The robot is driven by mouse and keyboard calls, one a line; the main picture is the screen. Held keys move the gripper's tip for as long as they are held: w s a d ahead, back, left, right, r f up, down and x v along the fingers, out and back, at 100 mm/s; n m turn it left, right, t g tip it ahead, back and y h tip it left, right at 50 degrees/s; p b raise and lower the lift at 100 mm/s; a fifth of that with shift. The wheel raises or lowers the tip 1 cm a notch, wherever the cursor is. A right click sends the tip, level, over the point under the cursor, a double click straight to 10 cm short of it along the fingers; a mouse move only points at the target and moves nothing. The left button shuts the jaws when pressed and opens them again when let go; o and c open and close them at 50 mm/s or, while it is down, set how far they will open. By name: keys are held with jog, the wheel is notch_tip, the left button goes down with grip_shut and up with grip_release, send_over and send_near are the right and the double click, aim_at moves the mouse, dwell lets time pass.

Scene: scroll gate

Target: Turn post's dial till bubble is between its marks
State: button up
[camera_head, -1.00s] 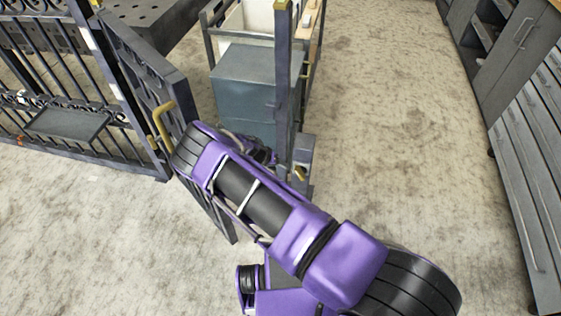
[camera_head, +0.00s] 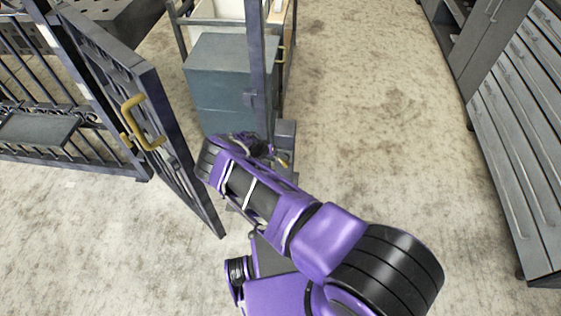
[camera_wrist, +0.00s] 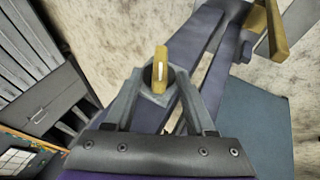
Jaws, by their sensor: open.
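The dark post (camera_head: 257,70) stands upright in front of the grey-blue cabinet in the head view, with a small grey box (camera_head: 286,132) at its lower right and a brass piece (camera_head: 282,161) beneath. In the wrist view the post (camera_wrist: 207,35) runs diagonally. A brass bar with a white streak (camera_wrist: 160,62), apparently the dial's handle, stands on a grey round-edged base (camera_wrist: 155,91). My gripper (camera_wrist: 159,78) is open, one finger on each side of this base; contact cannot be told. In the head view my wrist hides the fingertips. I cannot make out the bubble or its marks.
An open gate leaf (camera_head: 150,115) with a brass handle (camera_head: 143,122) stands left of my arm. The grey-blue cabinet (camera_head: 228,75) is behind the post. Drawer cabinets (camera_head: 515,150) line the right side. The floor (camera_head: 380,120) between is clear.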

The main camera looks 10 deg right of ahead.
jog(key=shift+x, duration=1.45)
jog(key=shift+c, duration=0.3)
grip_shut()
